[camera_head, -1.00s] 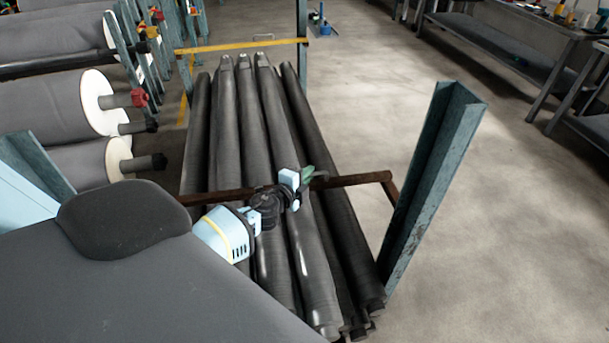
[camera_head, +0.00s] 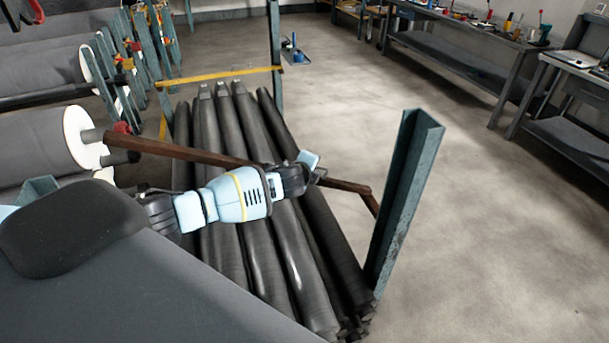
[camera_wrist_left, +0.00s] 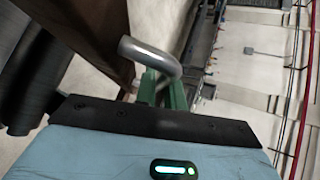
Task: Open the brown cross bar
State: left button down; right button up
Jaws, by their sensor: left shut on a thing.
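The brown cross bar (camera_head: 190,153) slants above the grey rolls (camera_head: 262,255). Its left end is up by the white-ended roll, and its right end bends down beside the grey-green post (camera_head: 405,190). My left gripper (camera_head: 318,174) is at the bar's right part, with its fingertips mostly hidden by the wrist. In the left wrist view the brown bar (camera_wrist_left: 95,38) passes at upper left. There a grey metal hook-like handle (camera_wrist_left: 150,55) lies between the green fingers (camera_wrist_left: 162,92), which are shut on it. My right gripper is not in view.
A yellow bar (camera_head: 222,76) crosses the far end of the rolls. Workbenches (camera_head: 465,60) line the back right. The floor right of the post is clear.

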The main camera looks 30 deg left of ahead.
pick_arm(q)
jog(key=shift+w+d+r+m+g, duration=0.15)
jog(key=shift+w+d+r, duration=0.15)
jog(key=shift+r, duration=0.2)
jog(key=shift+w+d+r+m+g, duration=0.1)
jog(key=shift+w+d+r+g, duration=0.1)
jog(key=shift+w+r, duration=0.25)
jog(key=shift+w+d+r+m+g, duration=0.1)
jog(key=shift+w+d+r+g, duration=0.1)
jog(key=shift+r, duration=0.35)
jog(key=c, duration=1.8)
grip_release()
jog(key=shift+o, duration=0.2)
jog(key=shift+f, duration=0.1)
jog(key=shift+s+d, duration=0.1)
jog(key=shift+s, duration=0.05)
